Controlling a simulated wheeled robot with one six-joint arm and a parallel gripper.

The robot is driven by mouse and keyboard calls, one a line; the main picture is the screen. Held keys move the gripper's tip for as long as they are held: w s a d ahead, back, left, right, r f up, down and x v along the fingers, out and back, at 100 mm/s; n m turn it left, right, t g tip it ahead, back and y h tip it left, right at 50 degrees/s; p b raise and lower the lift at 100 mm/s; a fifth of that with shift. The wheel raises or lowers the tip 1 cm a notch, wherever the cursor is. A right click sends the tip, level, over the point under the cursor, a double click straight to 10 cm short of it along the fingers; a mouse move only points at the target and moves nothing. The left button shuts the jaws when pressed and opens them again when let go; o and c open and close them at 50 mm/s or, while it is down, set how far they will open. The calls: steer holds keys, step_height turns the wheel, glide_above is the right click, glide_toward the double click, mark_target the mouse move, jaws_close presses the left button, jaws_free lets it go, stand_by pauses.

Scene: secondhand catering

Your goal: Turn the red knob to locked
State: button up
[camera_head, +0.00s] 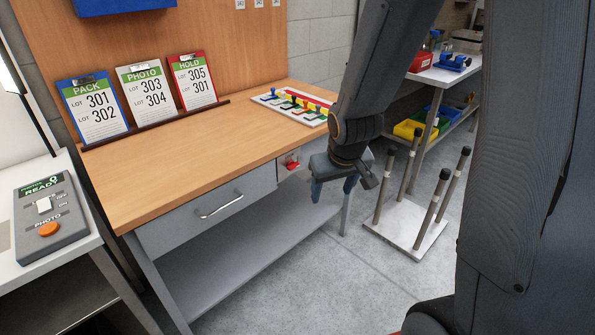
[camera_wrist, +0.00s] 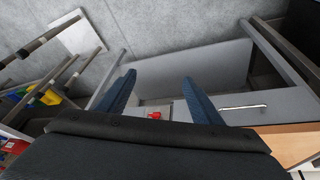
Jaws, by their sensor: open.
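The red knob (camera_head: 292,164) sits on the grey front panel under the wooden worktop, to the right of the drawer. In the wrist view the red knob (camera_wrist: 154,115) shows small, between the two fingers and beyond them. My gripper (camera_head: 333,188) is open and empty, its blue fingers in front of the bench and just right of the knob in the head view. In the wrist view my gripper (camera_wrist: 158,85) has its fingers spread wide, apart from the knob. The knob's markings are too small to read.
The drawer (camera_head: 215,205) with a bar handle is shut. Three clipboards (camera_head: 140,95) and a tray of coloured pieces (camera_head: 292,106) stand on the worktop (camera_head: 190,140). A white base with several upright posts (camera_head: 405,230) stands on the floor at right. A switch box (camera_head: 48,215) is at left.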

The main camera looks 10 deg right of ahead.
mark_target(295, 166)
steer(key=w+d+f+n+t+y+b, duration=0.15)
steer(key=w+f+t, duration=0.3)
steer(key=w, duration=0.65)
steer(key=w+d+f+n+t+y+b, duration=0.1)
steer(key=w+d+f+n+t+y, duration=0.3)
steer(key=w, duration=0.7)
steer(key=shift+w+a+f+t+y+b, duration=0.15)
steer(key=shift+w+a+f+t+y, duration=0.4)
steer(key=shift+w+a+f, duration=0.65)
steer(key=shift+w+a+f+t+y+b, duration=0.15)
steer(key=shift+w+a+f+t+y, duration=0.2)
steer(key=shift+w+a+f+y, duration=0.85)
steer(key=shift+w+a+f+t+y+b, duration=0.2)
steer(key=shift+w+a+f+t, duration=0.45)
steer(key=shift+w, duration=1.05)
steer(key=shift+a+r, duration=0.2)
steer(key=c, duration=1.1)
steer(key=shift+o, duration=0.2)
